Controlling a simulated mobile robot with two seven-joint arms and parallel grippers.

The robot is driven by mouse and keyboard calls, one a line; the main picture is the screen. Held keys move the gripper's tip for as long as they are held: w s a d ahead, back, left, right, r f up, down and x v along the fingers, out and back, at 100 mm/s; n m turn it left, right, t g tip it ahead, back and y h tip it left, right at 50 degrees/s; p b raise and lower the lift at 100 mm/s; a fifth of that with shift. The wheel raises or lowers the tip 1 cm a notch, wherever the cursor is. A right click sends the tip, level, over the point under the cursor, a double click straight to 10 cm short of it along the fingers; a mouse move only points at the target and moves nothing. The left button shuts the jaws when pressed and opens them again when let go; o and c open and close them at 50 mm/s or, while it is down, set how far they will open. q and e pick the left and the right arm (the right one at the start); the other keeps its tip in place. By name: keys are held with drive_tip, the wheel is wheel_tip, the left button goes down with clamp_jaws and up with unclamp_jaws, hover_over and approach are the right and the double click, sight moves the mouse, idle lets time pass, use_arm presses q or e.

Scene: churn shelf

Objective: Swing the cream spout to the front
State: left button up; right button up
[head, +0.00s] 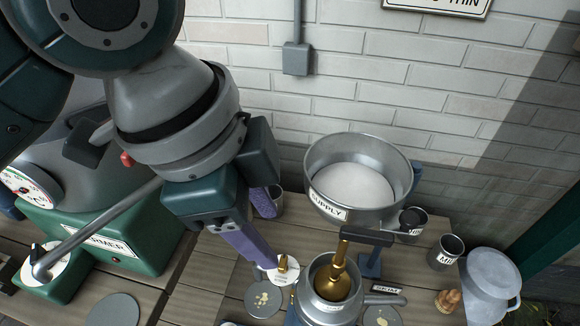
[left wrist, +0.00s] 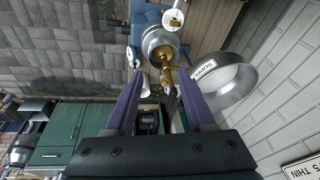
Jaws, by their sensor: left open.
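A metal separator bowl (head: 318,305) stands at the bottom middle of the head view, with a brass piece (head: 336,284) in its middle. A grey spout (head: 385,299) sticks out to its right, near a SKIM label (head: 388,288). A white round piece with a brass knob (head: 283,270) is at its left; I cannot tell whether this is the cream spout. The bowl also shows in the left wrist view (left wrist: 158,46). My left gripper (head: 270,240) is open and empty, up and left of the bowl, its purple fingers apart (left wrist: 160,78). My right gripper is not in view.
A large SUPPLY bowl (head: 360,205) stands above and behind the separator. Metal cups (head: 446,252) and a lidded can (head: 490,285) are at right. A green box-like machine (head: 120,245) with a long lever is at left. Grey discs (head: 108,311) lie on the wooden shelf.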

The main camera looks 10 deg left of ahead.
use_arm(q)
drive_tip(key=w+a+f+m+b, duration=0.1)
drive_tip(key=w+f+b, duration=0.1)
drive_tip(key=f+b, duration=0.4)
drive_tip(key=w+a+f+m+y+b, duration=0.1)
drive_tip(key=w+f+m+b, duration=0.1)
drive_tip(key=f+b, duration=0.4)
drive_tip(key=w+a+f+m+y+b, duration=0.1)
drive_tip(key=w+f+b, duration=0.2)
drive_tip(key=f, duration=1)
drive_tip(key=shift+w+a+f+m+g+b, duration=0.1)
drive_tip(key=shift+w+f+m+g+b, duration=0.2)
drive_tip(key=shift+b, duration=1.6)
drive_tip(key=shift+s, duration=0.1)
drive_tip(key=shift+c, duration=0.2)
clamp_jaws()
drive_tip(key=shift+r, duration=0.1)
